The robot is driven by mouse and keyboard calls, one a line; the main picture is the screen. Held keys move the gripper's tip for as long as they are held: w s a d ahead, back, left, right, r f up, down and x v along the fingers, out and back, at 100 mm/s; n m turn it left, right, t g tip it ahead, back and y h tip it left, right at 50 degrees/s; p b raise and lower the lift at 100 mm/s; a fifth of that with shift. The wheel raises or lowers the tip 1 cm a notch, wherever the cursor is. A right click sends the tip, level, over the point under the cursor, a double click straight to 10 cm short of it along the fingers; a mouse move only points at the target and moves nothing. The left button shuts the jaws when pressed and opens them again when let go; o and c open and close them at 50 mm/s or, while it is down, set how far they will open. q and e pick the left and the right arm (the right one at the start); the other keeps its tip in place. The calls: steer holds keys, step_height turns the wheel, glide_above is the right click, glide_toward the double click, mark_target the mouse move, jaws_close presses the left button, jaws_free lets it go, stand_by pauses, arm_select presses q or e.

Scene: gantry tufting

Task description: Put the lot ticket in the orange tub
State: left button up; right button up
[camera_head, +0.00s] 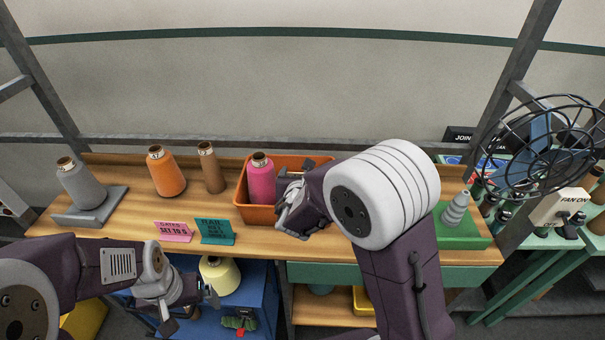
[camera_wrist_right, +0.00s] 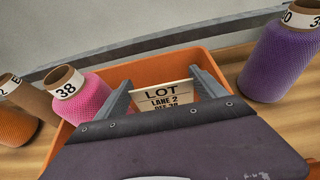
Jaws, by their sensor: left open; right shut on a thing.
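The orange tub (camera_head: 262,215) stands on the wooden shelf with a pink yarn cone (camera_head: 261,180) inside it at the left. My right gripper (camera_head: 288,203) is at the tub's right part. In the right wrist view its fingers (camera_wrist_right: 163,92) are shut on the cream lot ticket (camera_wrist_right: 162,95), which reads "LOT LANE 2". The ticket is upright over the tub's inside (camera_wrist_right: 142,72); its lower part is hidden by the gripper body. I cannot tell whether it touches the tub. My left gripper (camera_head: 206,298) is open and empty, low in front of the shelf.
Grey (camera_head: 82,186), orange (camera_head: 166,172) and brown (camera_head: 211,168) cones stand left of the tub. Pink (camera_head: 173,232) and teal (camera_head: 215,231) signs stand at the front edge. A purple cone (camera_wrist_right: 282,55) is right of the tub. A fan (camera_head: 540,145) stands far right.

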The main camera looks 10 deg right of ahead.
steer(key=shift+w+f+b, duration=0.1)
steer(key=shift+f+b, duration=0.5)
steer(key=o, duration=1.6)
steer(key=shift+r, duration=0.1)
steer(key=shift+o, duration=0.2)
steer(key=shift+r+p, duration=0.35)
steer(key=shift+p, duration=0.2)
steer(key=shift+r+p, duration=0.6)
steer(key=shift+p, duration=0.1)
steer(key=v, duration=1.1)
steer(key=shift+s+b, duration=0.3)
steer(key=shift+s, duration=0.15)
steer(key=shift+f, duration=0.2)
